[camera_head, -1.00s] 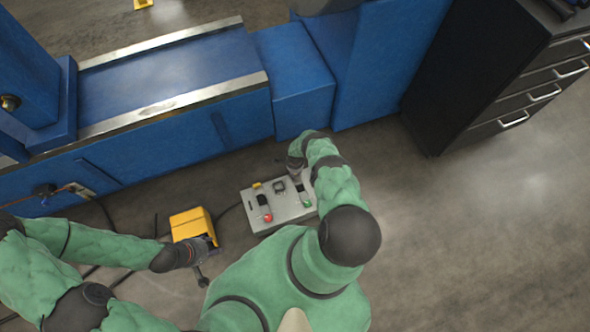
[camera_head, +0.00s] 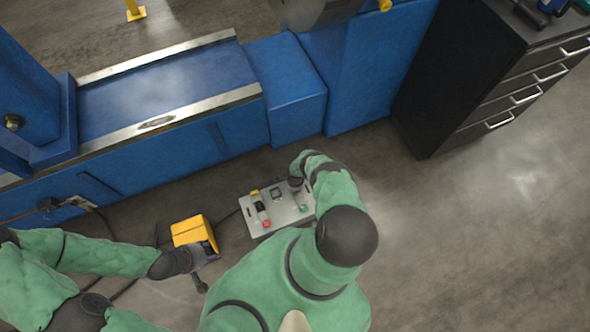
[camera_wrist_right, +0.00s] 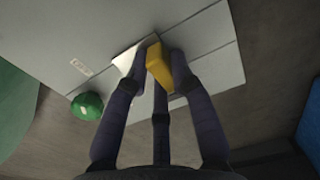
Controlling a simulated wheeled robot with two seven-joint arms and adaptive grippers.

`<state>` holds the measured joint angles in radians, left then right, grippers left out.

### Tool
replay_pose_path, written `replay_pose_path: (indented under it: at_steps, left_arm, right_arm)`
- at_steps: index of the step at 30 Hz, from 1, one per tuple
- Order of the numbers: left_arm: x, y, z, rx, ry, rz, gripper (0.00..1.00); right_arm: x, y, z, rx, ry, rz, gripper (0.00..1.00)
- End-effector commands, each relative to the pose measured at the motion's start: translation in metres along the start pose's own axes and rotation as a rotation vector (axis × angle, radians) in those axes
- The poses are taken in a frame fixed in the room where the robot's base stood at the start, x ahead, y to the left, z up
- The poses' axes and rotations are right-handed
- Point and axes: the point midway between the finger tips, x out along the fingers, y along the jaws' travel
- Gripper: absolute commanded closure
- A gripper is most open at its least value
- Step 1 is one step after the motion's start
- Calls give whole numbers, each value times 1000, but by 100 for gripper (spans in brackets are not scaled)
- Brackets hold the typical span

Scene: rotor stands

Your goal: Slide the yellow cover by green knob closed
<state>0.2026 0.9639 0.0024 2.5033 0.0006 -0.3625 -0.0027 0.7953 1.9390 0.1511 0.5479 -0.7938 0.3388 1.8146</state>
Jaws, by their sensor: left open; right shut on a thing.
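A grey control box (camera_head: 285,222) sits on the floor, with a green knob (camera_head: 304,208) near its right end. The green knob also shows at the left in the right wrist view (camera_wrist_right: 87,105). In that view the yellow cover (camera_wrist_right: 160,68) is between the fingertips of my right gripper (camera_wrist_right: 158,58), which is shut on it, close over the grey panel. In the head view my right gripper (camera_head: 296,184) is at the box's right end and hides this cover. My left gripper (camera_head: 208,267) is open beside a yellow box.
The yellow box (camera_head: 190,231) stands on the floor left of the control box. A red button (camera_head: 266,223) and another yellow part are on the panel's left half. A blue machine (camera_head: 180,133) lies behind; a black drawer cabinet (camera_head: 440,90) stands right. Floor at the right is clear.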

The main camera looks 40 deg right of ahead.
Motion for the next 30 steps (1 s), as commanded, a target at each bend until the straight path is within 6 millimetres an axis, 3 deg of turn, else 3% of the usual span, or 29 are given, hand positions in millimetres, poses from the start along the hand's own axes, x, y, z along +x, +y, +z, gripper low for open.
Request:
replay_pose_path:
  at_steps: [1, 3, 4, 17, 30]
  left_arm:
    - [0, 0, 0, 0, 0, 0, 51]
    - [0, 0, 0, 0, 0, 0, 51]
    - [0, 0, 0, 0, 0, 0, 51]
    - [0, 0, 0, 0, 0, 0, 51]
    - [0, 0, 0, 0, 0, 0, 51]
  right_arm:
    - [2, 7, 1, 0, -1, 15, 73]
    - [2, 7, 1, 0, -1, 16, 53]
    - [2, 7, 1, 0, -1, 16, 51]
    - [-2, 2, 0, 1, 0, 8, 51]
    - [-29, 2, 0, -1, -1, 8, 51]
